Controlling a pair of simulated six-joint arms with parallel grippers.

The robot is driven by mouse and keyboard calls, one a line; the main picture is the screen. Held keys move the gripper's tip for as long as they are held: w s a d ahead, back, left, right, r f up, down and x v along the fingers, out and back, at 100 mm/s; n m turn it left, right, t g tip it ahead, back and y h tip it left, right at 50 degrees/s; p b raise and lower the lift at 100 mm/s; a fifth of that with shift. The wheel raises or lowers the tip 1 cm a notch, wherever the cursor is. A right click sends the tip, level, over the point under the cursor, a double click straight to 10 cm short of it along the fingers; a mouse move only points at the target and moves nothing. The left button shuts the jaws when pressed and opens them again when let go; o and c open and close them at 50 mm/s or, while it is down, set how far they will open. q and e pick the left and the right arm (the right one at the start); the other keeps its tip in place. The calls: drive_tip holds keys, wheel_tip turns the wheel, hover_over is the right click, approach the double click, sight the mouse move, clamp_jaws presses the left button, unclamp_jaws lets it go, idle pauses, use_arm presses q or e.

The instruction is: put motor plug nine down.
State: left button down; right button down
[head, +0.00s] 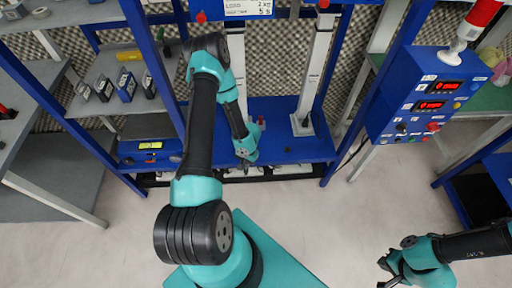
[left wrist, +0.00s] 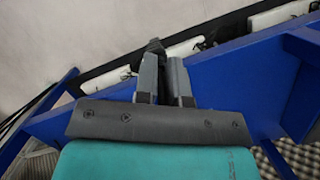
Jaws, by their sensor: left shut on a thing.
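My left gripper (head: 245,167) reaches down at the front edge of the blue bench frame (head: 290,150). In the left wrist view its fingers (left wrist: 160,68) are shut on a small dark piece (left wrist: 155,46), which I take to be the motor plug; its label cannot be read. The piece is held over or near a dark rail with white blocks (left wrist: 185,48); I cannot tell if it touches them. My right gripper (head: 387,272) is at the lower right, open and empty, above the floor.
White blocks (head: 290,170) line a dark rail below the bench front. A control box (head: 428,95) with red displays stands at the right. Grey shelves (head: 118,115) with small dark blocks (head: 126,86) stand at the left. The pale floor (head: 330,220) in front is clear.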

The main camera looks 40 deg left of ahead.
use_arm(q)
drive_tip(key=w+a+f, duration=0.1)
drive_tip(key=w+a, duration=0.8)
drive_tip(key=a, duration=0.2)
drive_tip(key=shift+w+f, duration=0.15)
drive_tip(key=shift+w, duration=0.2)
drive_tip(key=shift+w+a+f, duration=0.1)
drive_tip(key=shift+f, duration=0.8)
drive_tip(key=shift+w+a+f, duration=0.1)
drive_tip(key=shift+f, duration=0.8)
drive_tip(key=shift+f, duration=0.1)
drive_tip(key=c, duration=1.2)
unclamp_jaws()
